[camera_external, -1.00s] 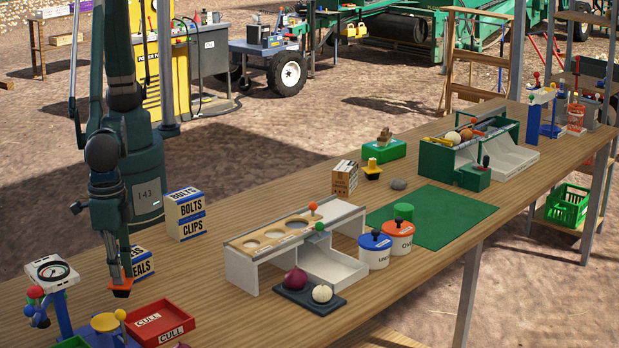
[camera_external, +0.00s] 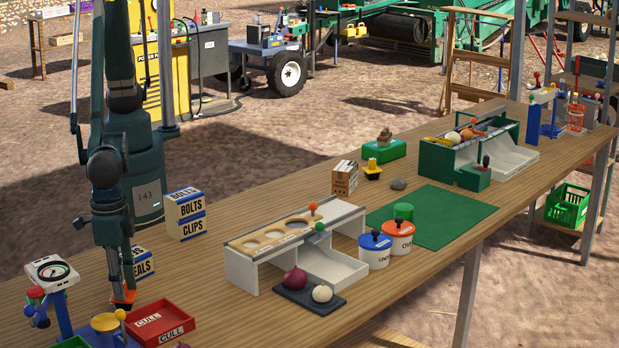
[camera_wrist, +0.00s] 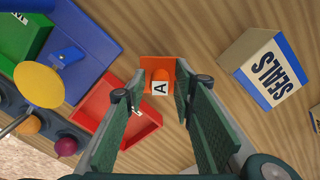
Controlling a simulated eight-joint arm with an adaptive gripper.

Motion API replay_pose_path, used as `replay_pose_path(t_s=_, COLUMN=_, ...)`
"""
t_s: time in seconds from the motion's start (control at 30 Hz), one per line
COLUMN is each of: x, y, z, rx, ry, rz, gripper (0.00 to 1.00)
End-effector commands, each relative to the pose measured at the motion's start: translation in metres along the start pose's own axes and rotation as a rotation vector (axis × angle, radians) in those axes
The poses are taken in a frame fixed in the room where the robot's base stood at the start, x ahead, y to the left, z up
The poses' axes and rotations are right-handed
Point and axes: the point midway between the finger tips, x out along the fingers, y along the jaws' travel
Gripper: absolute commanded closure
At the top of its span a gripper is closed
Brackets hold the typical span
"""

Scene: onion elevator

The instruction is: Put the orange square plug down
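The orange square plug (camera_wrist: 146,63) has a square base and a raised knob with a white label marked A. In the external view the plug (camera_external: 123,297) is low at the tabletop, just left of the red CULL tray (camera_external: 160,323). My gripper (camera_wrist: 163,72) points down over it, with a finger on each side of the knob. Small gaps show between the fingers and the knob, so my gripper looks open around it. In the external view my gripper (camera_external: 123,285) partly hides the plug. Exact contact of its base with the table is hard to see.
A SEALS box (camera_wrist: 268,72) stands close to the right of my gripper in the wrist view. The red tray (camera_wrist: 100,112) is close on the left, with a yellow disc (camera_wrist: 38,84) and a green tray (camera_wrist: 22,38) beyond. Bare tabletop (camera_external: 200,262) lies to the right.

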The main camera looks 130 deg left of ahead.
Motion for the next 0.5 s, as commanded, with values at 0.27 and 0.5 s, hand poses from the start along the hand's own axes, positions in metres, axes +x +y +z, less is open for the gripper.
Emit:
replay_pose_path(t_s=0.27, x=-0.0004, y=0.0, z=0.0, rx=0.0, ry=0.0, rz=0.0, gripper=0.7)
replay_pose_path(t_s=0.5, x=-0.0038, y=-0.0001, z=0.0, rx=0.0, ry=0.0, rz=0.0, gripper=0.7)
